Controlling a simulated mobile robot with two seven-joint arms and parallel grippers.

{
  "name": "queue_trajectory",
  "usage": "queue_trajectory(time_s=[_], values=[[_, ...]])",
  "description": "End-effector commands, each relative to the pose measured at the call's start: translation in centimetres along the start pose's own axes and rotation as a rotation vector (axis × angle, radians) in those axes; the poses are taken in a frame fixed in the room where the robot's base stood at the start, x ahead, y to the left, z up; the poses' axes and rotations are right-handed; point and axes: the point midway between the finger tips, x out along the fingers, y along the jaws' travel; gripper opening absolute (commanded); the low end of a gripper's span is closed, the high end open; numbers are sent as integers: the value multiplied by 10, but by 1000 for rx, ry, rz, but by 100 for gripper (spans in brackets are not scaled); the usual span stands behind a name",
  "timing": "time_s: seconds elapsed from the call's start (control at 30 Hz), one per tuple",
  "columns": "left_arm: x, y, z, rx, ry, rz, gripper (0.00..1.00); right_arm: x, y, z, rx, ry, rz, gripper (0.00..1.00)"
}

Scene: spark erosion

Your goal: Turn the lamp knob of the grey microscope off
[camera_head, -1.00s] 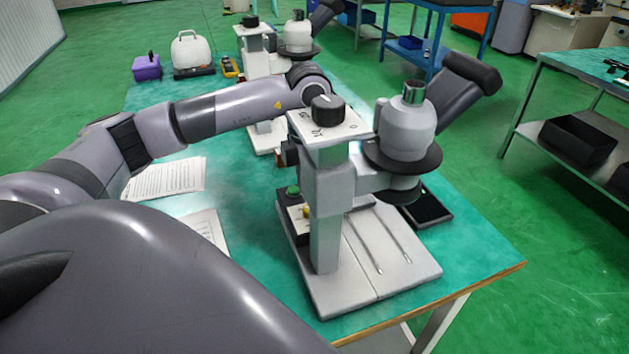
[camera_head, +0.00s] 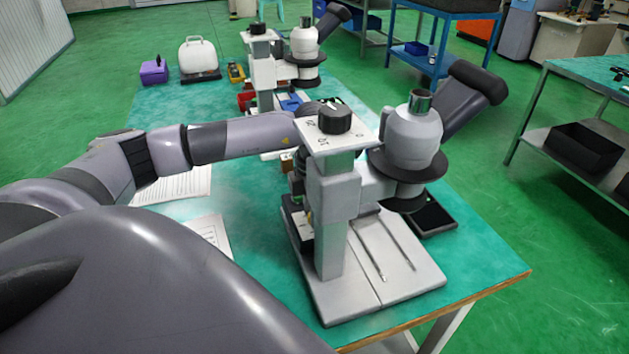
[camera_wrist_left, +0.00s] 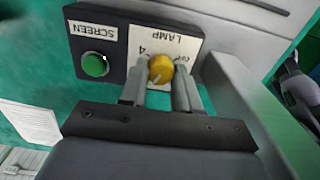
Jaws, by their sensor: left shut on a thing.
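The grey microscope (camera_head: 335,195) stands upright at the near end of the green-topped table. Its control box (camera_wrist_left: 112,40) carries a yellow lamp knob (camera_wrist_left: 161,67) beside the upside-down word LAMP and a green button (camera_wrist_left: 94,65) marked SCREEN. In the left wrist view my left gripper (camera_wrist_left: 160,84) has one finger on each side of the yellow knob and is shut on it. A pale line shows on the knob face. In the head view my left arm reaches behind the microscope's column, which hides the gripper. My right gripper is not in view.
A second microscope (camera_head: 304,42) stands farther back on the table (camera_head: 180,107). Papers (camera_head: 176,187) lie left of the near microscope, and a dark flat device (camera_head: 434,218) lies to its right. A black dial (camera_head: 335,117) tops the near column.

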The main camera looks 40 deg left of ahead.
Motion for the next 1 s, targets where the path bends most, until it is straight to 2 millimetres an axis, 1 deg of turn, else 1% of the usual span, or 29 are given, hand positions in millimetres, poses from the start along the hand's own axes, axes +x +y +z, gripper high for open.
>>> queue_trajectory(time_s=[0.17,0.37,0.57,1.0], values=[[0,0,0,-25,-1,0,1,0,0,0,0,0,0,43],[-1,0,1,-117,-2,0,1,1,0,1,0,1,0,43],[-1,0,1,-278,-3,0,1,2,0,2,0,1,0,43],[-2,0,1,-697,-4,-1,1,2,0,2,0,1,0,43]])
